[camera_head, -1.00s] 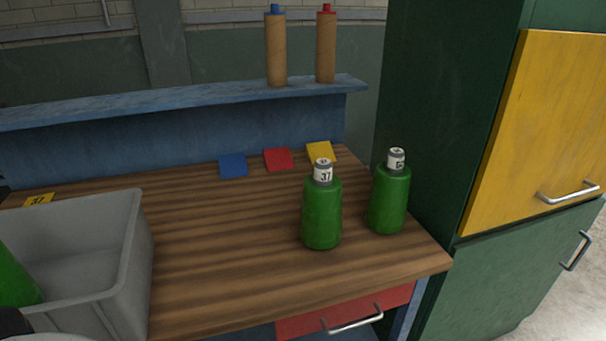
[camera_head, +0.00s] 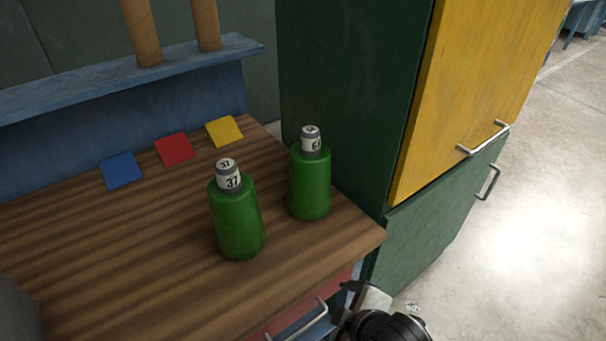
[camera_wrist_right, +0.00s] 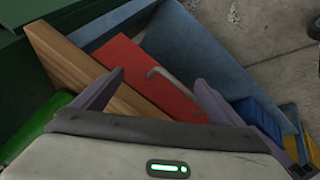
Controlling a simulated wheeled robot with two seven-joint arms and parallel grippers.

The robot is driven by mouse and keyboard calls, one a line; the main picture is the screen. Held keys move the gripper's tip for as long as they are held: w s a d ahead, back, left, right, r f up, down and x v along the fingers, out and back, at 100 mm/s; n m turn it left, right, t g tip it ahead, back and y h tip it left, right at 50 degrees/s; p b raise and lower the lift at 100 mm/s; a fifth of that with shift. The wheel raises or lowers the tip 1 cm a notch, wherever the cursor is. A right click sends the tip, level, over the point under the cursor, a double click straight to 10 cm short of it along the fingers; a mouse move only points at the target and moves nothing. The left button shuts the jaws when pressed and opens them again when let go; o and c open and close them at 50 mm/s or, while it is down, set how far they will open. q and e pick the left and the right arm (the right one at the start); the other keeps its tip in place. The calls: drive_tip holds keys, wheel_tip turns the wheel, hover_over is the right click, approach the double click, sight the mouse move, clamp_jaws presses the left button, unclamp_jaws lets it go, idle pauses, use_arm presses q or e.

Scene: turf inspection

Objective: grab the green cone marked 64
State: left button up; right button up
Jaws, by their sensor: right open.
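The green cone marked 64 (camera_head: 310,185) stands upright on the wooden bench top near its right edge; its label is turned partly away, so the last digit is hard to read. Another green cone marked 37 (camera_head: 237,218) stands upright to its left and nearer. My right gripper (camera_wrist_right: 160,80) is open and empty in the right wrist view, above the bench's front edge and drawer. In the head view my right arm shows at the bottom, below and in front of the cones. A bright green shape (camera_wrist_right: 45,125) at the wrist view's left may be a cone.
A tall green cabinet with a yellow door (camera_head: 480,90) stands right of the bench. Blue, red and yellow squares (camera_head: 174,148) lie behind the cones. A red drawer (camera_wrist_right: 148,75) with a metal handle is under the bench top. A grey bin (camera_head: 18,308) edges in at left.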

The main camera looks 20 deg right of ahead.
wheel_tip(320, 180, up, 5)
drive_tip(key=w+n, duration=0.1)
drive_tip(key=n, duration=0.1)
drive_tip(key=n+t+h, duration=0.6)
drive_tip(key=n, duration=1.4)
approach(310, 154)
drive_tip(key=w+f, duration=0.2)
drive_tip(key=w, duration=0.1)
drive_tip(key=w+d, duration=0.2)
drive_tip(key=shift+w+d+f+p, duration=0.15)
drive_tip(key=shift+w+f+p, duration=0.15)
drive_tip(key=shift+x, duration=2.95)
drive_tip(key=c, duration=2)
drive_tip(key=shift+w+r, duration=0.1)
drive_tip(key=shift+c, duration=0.9)
